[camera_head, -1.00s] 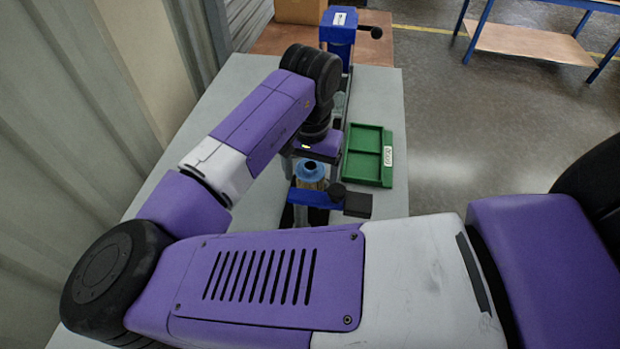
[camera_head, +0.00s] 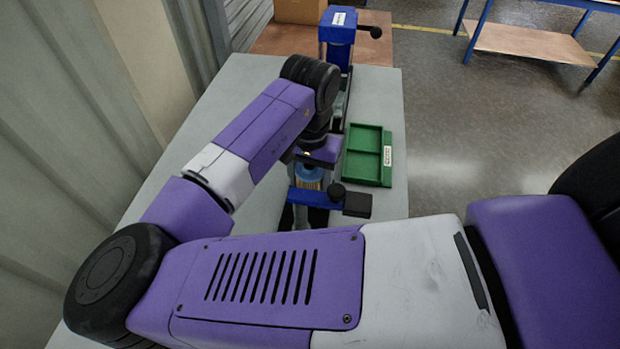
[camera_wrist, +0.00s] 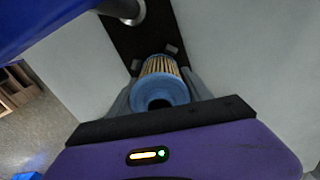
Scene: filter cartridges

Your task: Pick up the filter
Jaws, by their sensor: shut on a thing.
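The filter has a blue ring end and a tan pleated body. In the wrist view the filter (camera_wrist: 160,92) sits between the two grey fingers of my gripper (camera_wrist: 160,84), with its open blue end facing the camera. In the head view the filter (camera_head: 309,174) shows just below my gripper (camera_head: 309,178), beside a blue clamp arm (camera_head: 318,198). My gripper is shut on the filter, with a finger at each side. The gripper body and wrist hide part of it in the head view. I cannot tell whether its lower end touches anything.
A green two-compartment tray (camera_head: 368,155) lies right of the filter on the grey table (camera_head: 384,90). A corrugated wall (camera_head: 50,170) runs along the left.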

